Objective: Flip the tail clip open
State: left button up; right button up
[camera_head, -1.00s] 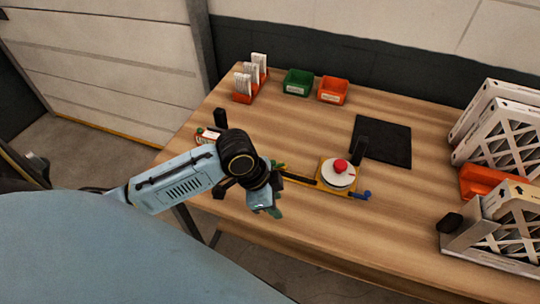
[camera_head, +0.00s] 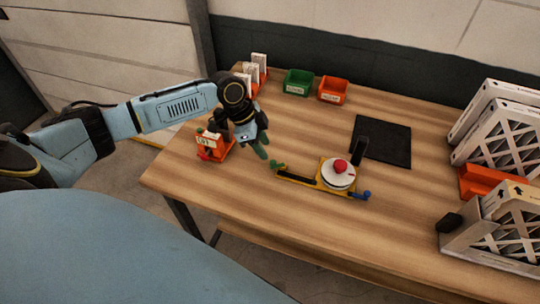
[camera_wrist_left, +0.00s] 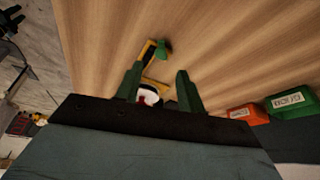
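A yellow fixture (camera_head: 324,186) lies on the table, with a white disc and a red knob (camera_head: 340,166) on top. A small green part (camera_head: 279,167) is at its left end and a blue part (camera_head: 367,195) at its right end. I cannot tell which part is the tail clip, or whether it is open. My left gripper (camera_head: 262,150) is above the table, behind and left of the green part and apart from it. In the left wrist view its green fingers (camera_wrist_left: 160,78) are spread and empty; the green part (camera_wrist_left: 164,47) shows beyond them. My right gripper is not in view.
A red holder with a card (camera_head: 215,148) stands at the left table edge. A green bin (camera_head: 298,83), an orange bin (camera_head: 333,91) and a red rack (camera_head: 258,86) are at the back. A black mat (camera_head: 387,143) lies behind the fixture; boxed filters (camera_head: 504,140) stand right.

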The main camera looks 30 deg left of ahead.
aim_at(273, 161)
pick_arm(q)
jog(key=x, duration=0.5)
jog(key=shift+w+d+f, duration=0.1)
jog(key=shift+d+f, duration=0.05)
jog(key=shift+f, duration=0.2)
grip_shut()
